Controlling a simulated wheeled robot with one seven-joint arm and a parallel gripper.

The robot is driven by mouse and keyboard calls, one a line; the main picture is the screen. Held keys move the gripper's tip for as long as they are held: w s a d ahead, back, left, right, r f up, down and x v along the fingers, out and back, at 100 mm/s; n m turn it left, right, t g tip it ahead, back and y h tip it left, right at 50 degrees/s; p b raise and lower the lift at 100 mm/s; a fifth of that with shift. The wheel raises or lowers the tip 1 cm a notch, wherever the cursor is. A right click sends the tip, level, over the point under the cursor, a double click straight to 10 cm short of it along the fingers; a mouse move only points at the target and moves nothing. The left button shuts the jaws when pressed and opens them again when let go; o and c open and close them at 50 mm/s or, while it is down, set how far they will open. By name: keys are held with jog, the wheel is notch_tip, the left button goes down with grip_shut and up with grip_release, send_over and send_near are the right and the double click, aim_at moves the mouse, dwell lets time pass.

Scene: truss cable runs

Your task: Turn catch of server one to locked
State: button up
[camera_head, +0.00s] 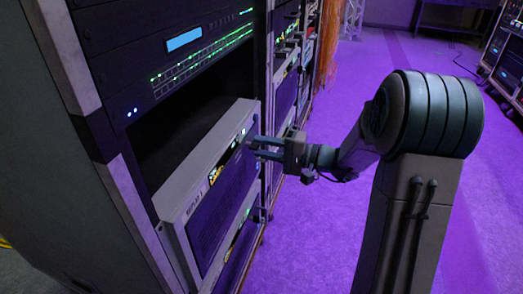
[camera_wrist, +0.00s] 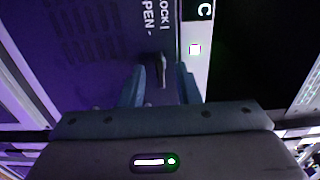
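The server (camera_head: 222,185) is a pale-edged box with a purple-lit front, standing out of the rack. Its front panel fills much of the wrist view (camera_wrist: 90,55). The catch (camera_wrist: 156,66) is a small dark lever on that panel, below sideways lettering that reads LOCK and OPEN. Which word it points to I cannot tell. My gripper (camera_wrist: 160,80) is open, with one finger on each side of the catch and gaps visible around it. In the head view my gripper (camera_head: 256,148) reaches the right end of the server front; the catch is hidden there.
A rack unit with a blue display (camera_head: 184,39) and green lights sits above a dark empty bay (camera_head: 185,115). More racks with orange cables (camera_head: 327,45) stand beyond. The purple floor (camera_head: 310,235) is open to the right; another rack (camera_head: 506,55) stands at the far right.

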jog(key=shift+w+a, duration=0.15)
jog(key=shift+a, duration=0.3)
jog(key=shift+c, duration=0.2)
grip_shut()
